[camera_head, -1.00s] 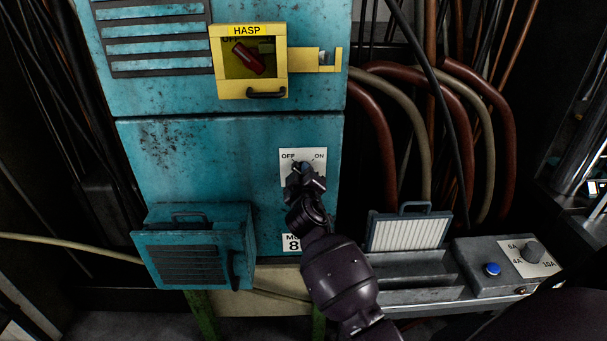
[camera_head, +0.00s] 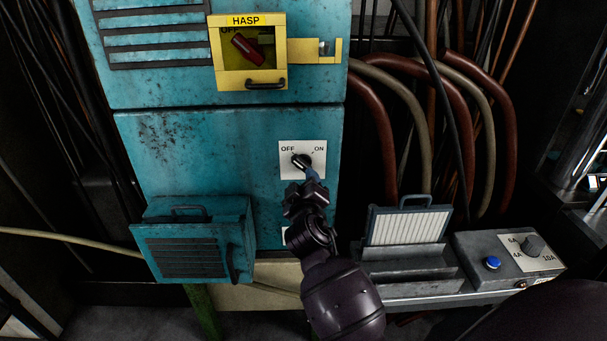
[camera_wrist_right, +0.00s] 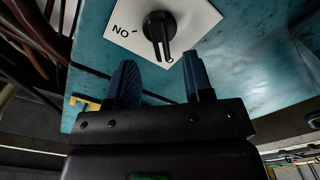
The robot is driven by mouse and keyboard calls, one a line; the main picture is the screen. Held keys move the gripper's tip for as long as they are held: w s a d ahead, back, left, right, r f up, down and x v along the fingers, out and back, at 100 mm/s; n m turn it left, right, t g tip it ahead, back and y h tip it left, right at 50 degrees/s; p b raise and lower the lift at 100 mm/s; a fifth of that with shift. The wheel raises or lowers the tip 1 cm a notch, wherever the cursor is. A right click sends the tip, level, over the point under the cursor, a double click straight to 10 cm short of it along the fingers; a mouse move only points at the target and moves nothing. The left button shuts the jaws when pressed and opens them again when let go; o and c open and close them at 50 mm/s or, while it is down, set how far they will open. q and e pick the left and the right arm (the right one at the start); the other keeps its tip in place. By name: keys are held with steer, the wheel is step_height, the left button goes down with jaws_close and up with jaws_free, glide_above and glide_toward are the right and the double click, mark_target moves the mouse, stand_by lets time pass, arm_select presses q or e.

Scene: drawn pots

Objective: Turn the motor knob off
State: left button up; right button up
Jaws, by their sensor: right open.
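The black motor knob (camera_head: 302,160) sits on a white plate (camera_head: 289,172) on the blue cabinet. Its handle tilts to the upper left, toward the OFF mark. In the right wrist view the knob (camera_wrist_right: 159,27) appears upside down, its bar aimed at a plate corner away from the ON label. My right gripper (camera_head: 312,177) is just below and in front of the knob. The right wrist view shows its two blue fingers (camera_wrist_right: 160,80) apart with nothing between them; the knob lies beyond the tips, clear of them. My left gripper is not in view.
A yellow HASP box (camera_head: 221,72) with a red switch is above. A vented blue box (camera_head: 188,250) juts out at lower left. A grey control box (camera_head: 475,255) with a blue button stands at right. Thick hoses (camera_head: 465,95) hang right of the cabinet.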

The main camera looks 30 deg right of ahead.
steer(key=v, duration=0.4)
stand_by(0.5)
steer(key=s+a+f+m+y, duration=0.1)
steer(key=s+a+f+y, duration=0.15)
steer(key=f+y, duration=0.2)
steer(key=s+a+f+y, duration=0.1)
steer(key=a+f+y, duration=0.2)
steer(key=f, duration=0.3)
steer(key=s+f+g+y, duration=0.2)
steer(key=s+f+g, duration=0.1)
steer(key=s+f, duration=1)
steer(key=s, duration=0.4)
steer(key=shift+s+d+f+m, duration=0.15)
steer(key=shift+d+f+m, duration=0.1)
steer(key=shift+d+m, duration=0.15)
